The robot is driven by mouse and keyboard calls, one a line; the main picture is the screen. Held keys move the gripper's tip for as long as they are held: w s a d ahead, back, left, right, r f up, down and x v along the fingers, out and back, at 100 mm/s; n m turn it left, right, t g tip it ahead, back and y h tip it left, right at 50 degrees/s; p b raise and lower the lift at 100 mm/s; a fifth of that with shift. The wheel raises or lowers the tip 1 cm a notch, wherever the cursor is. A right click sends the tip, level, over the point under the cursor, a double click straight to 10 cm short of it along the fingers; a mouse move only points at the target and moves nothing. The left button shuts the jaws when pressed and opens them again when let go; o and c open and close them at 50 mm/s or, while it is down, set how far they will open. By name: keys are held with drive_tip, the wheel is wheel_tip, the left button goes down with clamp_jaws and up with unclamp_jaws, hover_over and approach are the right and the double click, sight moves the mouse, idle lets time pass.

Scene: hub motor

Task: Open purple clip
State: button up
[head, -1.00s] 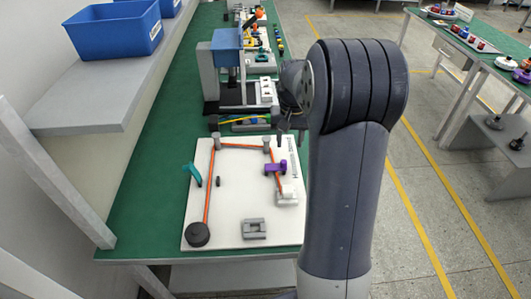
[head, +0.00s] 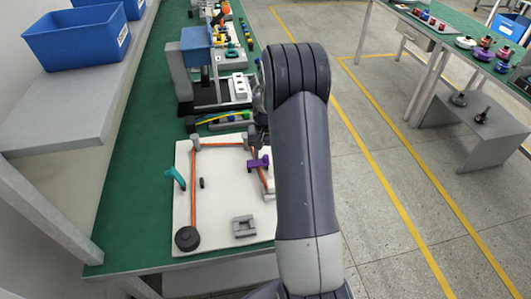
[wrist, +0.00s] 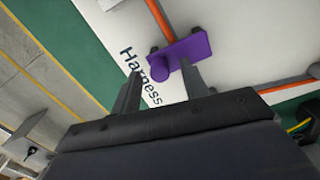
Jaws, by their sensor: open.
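The purple clip (head: 258,163) is on the right side of the white board (head: 209,236), over the orange cable (head: 194,200). In the wrist view the purple clip (wrist: 180,56) shows as a flat purple plate with a round knob at its left end, lying across the orange cable. My gripper (wrist: 160,82) is open, its two fingers apart and empty. The clip lies just beyond the fingertips in that view; whether they touch cannot be told. In the head view my arm hides most of the gripper.
A teal clip (head: 175,177) stands at the board's left. A dark round hub (head: 187,238) and a grey square block (head: 244,226) are near its front edge. A machine with a blue top (head: 205,38) stands behind the board. A blue bin (head: 78,38) sits on the left shelf.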

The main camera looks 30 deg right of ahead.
drive_tip(key=shift+f, duration=0.3)
drive_tip(key=shift+c, duration=0.4)
clamp_jaws()
